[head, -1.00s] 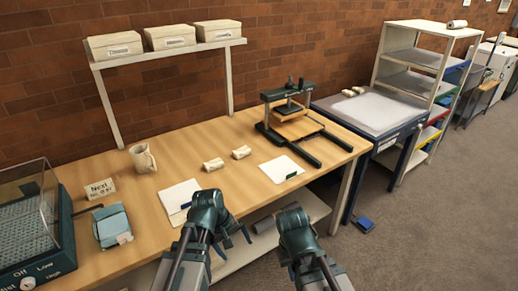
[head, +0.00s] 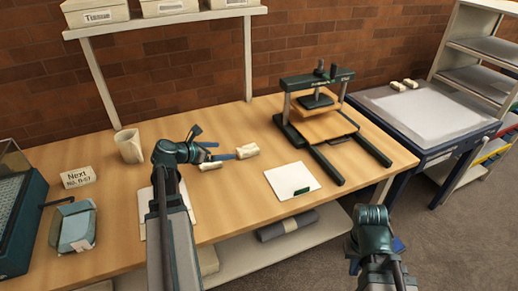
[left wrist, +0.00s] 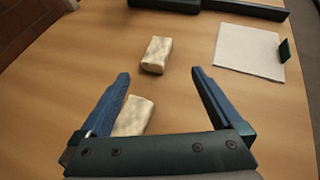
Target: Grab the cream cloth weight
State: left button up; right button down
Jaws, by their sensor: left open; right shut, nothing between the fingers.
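Two cream cloth weights lie on the wooden table in the head view. The farther one (head: 247,151) is right of my left gripper (head: 218,152), and the nearer one (head: 210,165) is close beside its fingers. In the left wrist view my left gripper (left wrist: 160,74) is open and empty. There the farther weight (left wrist: 156,55) lies ahead between the fingertips, apart from them. The nearer weight (left wrist: 133,117) lies nearer the palm by the left finger, partly hidden by the gripper body. My right gripper (head: 370,232) is shut and empty beyond the table's front edge.
A press (head: 320,112) stands behind on the right. A white sheet (head: 290,181) with a green tab lies in front of it. Two more cream pieces (head: 404,84) lie on the side table.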

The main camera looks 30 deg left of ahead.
pick_arm(q)
jog(key=b, duration=0.4)
send_near(247, 149)
jog(key=x, duration=0.3)
jog(key=shift+s+d+f, duration=0.1)
jog(key=shift+d, duration=0.1)
jog(key=shift+w+d, duration=0.1)
jog(key=shift+w, duration=0.2)
jog(key=shift+f, duration=0.1)
jog(key=b+x, duration=0.1)
jog(key=x, duration=0.1)
jog(key=b+x, duration=0.1)
jog(key=x, duration=0.1)
jog(key=shift+w+f, duration=0.15)
jog(key=shift+w+f+b, duration=0.15)
jog(key=shift+w+b, duration=0.2)
jog(key=shift+w, duration=0.1)
jog(key=shift+c, duration=0.2)
jog(key=shift+s, duration=0.1)
grip_shut()
